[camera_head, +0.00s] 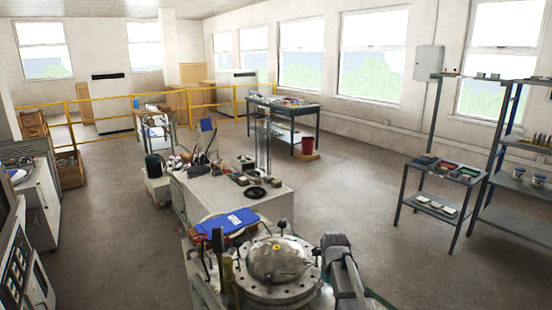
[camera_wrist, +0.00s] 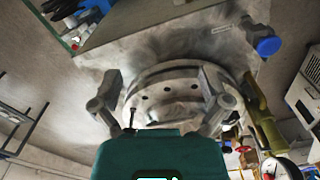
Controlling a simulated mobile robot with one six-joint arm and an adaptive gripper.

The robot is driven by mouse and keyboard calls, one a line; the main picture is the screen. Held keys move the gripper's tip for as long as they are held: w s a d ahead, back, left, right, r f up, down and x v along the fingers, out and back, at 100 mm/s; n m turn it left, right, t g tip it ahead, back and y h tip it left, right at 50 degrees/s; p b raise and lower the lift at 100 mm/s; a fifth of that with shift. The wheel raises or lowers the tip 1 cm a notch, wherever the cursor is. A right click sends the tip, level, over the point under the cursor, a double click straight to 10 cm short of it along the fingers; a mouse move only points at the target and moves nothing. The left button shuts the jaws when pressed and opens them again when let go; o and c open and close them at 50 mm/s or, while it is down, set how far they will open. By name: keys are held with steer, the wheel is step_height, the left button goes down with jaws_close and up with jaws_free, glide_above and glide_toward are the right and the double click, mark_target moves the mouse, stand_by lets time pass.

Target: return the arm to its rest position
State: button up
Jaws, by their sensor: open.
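In the wrist view, my gripper (camera_wrist: 160,74) has its two grey fingers spread wide apart with nothing held between them. The teal gripper body fills the bottom middle. Beyond the fingers is a round metal vessel with a bolted flange (camera_wrist: 168,95); the gap to it is hard to judge. In the head view, the vessel's domed metal lid (camera_head: 276,262) with a yellow centre sits at the bottom middle. My gripper's fingers cannot be made out there.
Behind the vessel lies a blue item (camera_head: 228,222) on a cluttered workbench (camera_head: 270,206). A small table with trays (camera_head: 436,206) and shelving (camera_head: 515,215) stand at right. Open floor (camera_head: 345,195) lies between. Grey cabinets (camera_head: 38,200) stand at left. A yellow lever (camera_wrist: 262,122) is close right in the wrist view.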

steer(key=s+f+m+b, duration=0.2)
steer(key=s, duration=0.6)
steer(key=s+f+m+b, duration=0.1)
steer(key=s+f+b, duration=0.1)
steer(key=s, duration=0.6)
steer(key=shift+f+m, duration=0.4)
steer(key=shift+f, duration=0.1)
steer(key=shift+s, duration=0.1)
stand_by(0.7)
